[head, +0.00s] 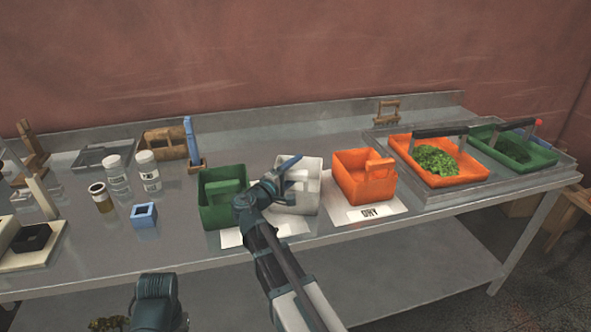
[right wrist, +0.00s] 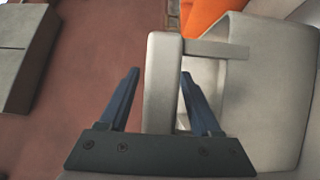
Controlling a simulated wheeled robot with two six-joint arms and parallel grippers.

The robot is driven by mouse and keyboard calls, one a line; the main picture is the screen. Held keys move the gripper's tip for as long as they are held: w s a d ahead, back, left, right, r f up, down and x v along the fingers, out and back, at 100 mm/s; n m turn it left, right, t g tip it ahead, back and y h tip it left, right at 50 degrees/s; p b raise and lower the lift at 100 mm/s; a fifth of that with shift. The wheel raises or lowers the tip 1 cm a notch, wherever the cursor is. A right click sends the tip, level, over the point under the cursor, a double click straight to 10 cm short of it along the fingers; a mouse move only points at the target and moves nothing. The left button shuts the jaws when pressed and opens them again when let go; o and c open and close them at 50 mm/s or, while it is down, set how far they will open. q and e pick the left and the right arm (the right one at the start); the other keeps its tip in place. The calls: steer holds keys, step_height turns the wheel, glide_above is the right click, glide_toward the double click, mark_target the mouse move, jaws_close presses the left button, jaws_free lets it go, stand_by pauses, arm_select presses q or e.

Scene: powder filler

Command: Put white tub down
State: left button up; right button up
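The white tub (head: 307,193) is between the green tub (head: 222,207) and the orange tub on the bench. It looks upright and appears to rest on a white card (head: 292,226); its underside is partly hidden by my right arm. My right gripper (head: 287,172) is at the tub's handle. In the right wrist view, the white handle (right wrist: 160,85) passes between the fingers of the gripper (right wrist: 158,85). A clear gap shows on the left finger's side, and the right finger is close against or beside the handle.
The orange tub (head: 360,186) stands close on the right, on a card marked DRY (head: 372,212). Trays of green material (head: 437,160) are farther right. Bottles (head: 118,177), a blue block (head: 144,214) and wooden holders are left. Bare bench shows left of the green tub.

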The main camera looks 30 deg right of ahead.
steer(key=shift+r, duration=0.25)
arm_select(q)
steer(key=shift+r, duration=0.1)
arm_select(e)
steer(key=v, duration=1.2)
steer(key=shift+s+f, duration=0.1)
steer(key=shift+f, duration=0.05)
